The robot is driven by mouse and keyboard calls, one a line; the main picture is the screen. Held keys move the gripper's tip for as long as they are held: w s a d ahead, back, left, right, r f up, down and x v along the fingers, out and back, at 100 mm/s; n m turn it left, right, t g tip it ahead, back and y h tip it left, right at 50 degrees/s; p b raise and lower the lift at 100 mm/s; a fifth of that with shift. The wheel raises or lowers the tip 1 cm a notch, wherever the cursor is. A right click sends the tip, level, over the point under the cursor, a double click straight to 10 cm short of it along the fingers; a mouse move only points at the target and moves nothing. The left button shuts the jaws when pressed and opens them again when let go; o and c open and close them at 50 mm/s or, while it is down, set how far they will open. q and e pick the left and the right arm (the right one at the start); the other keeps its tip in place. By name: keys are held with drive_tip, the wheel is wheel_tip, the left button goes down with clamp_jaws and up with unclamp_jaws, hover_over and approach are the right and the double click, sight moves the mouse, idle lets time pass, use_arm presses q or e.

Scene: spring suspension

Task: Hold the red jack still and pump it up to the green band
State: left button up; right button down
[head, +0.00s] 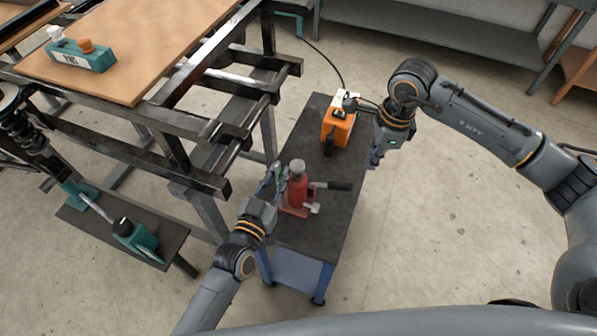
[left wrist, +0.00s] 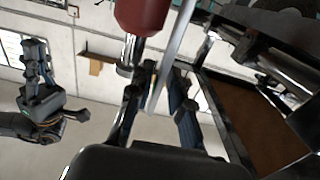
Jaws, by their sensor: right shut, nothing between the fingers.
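The red jack (head: 297,188) stands upright on the dark top of a small cart (head: 318,222). Its black-gripped handle (head: 335,185) points right. My left gripper (head: 272,174) is close beside the jack's left side; its fingers are apart. In the left wrist view, the red jack (left wrist: 143,14) shows at the top, beyond the spread fingers of my left gripper (left wrist: 160,85); contact cannot be told. My right gripper (head: 374,157) is shut and empty, above the cart's right edge, beyond the handle. It also shows in the left wrist view (left wrist: 35,70). I cannot make out a green band.
An orange device (head: 337,128) with a cable stands at the cart's far end. A wooden-topped workbench (head: 130,45) with dark metal rails is close on the left. A low platform (head: 175,238) with teal parts lies at the lower left. The floor right of the cart is clear.

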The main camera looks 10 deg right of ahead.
use_arm(q)
drive_tip(key=shift+o, duration=0.2)
drive_tip(key=shift+s, duration=0.15)
drive_tip(key=v, duration=1.1)
drive_tip(key=shift+s+a, duration=0.2)
drive_tip(key=shift+s, duration=0.15)
